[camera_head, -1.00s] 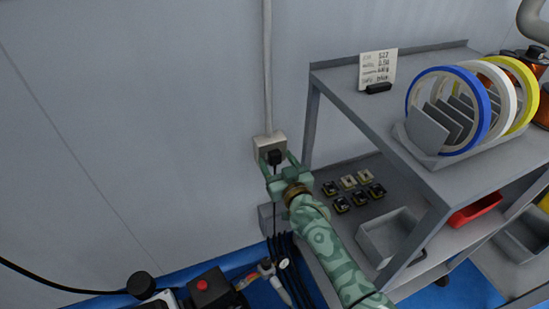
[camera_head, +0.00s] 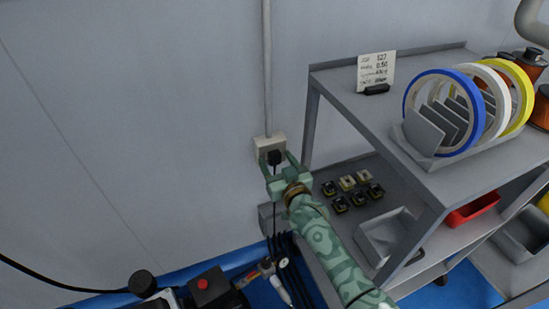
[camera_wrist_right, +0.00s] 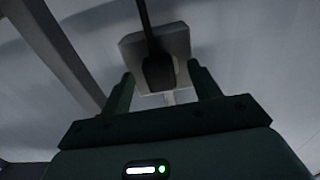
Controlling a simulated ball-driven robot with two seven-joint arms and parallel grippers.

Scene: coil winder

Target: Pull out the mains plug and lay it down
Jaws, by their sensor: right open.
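The black mains plug (camera_head: 274,157) sits in the pale wall socket (camera_head: 263,146) at the foot of a vertical conduit. A dark cable hangs down from it, partly behind my gripper. My right gripper (camera_head: 275,167) is open in front of the plug, its fingers pointing at the wall. In the right wrist view the plug (camera_wrist_right: 158,73) shows between and beyond the two open fingers (camera_wrist_right: 163,85), with gaps on both sides, against the socket plate (camera_wrist_right: 178,45). My left gripper is not in view.
A grey shelf unit (camera_head: 345,92) stands to the right, with coloured tape rings (camera_head: 412,110) on top and several small parts and a grey bin (camera_head: 390,235) below. The wall left of the socket is clear.

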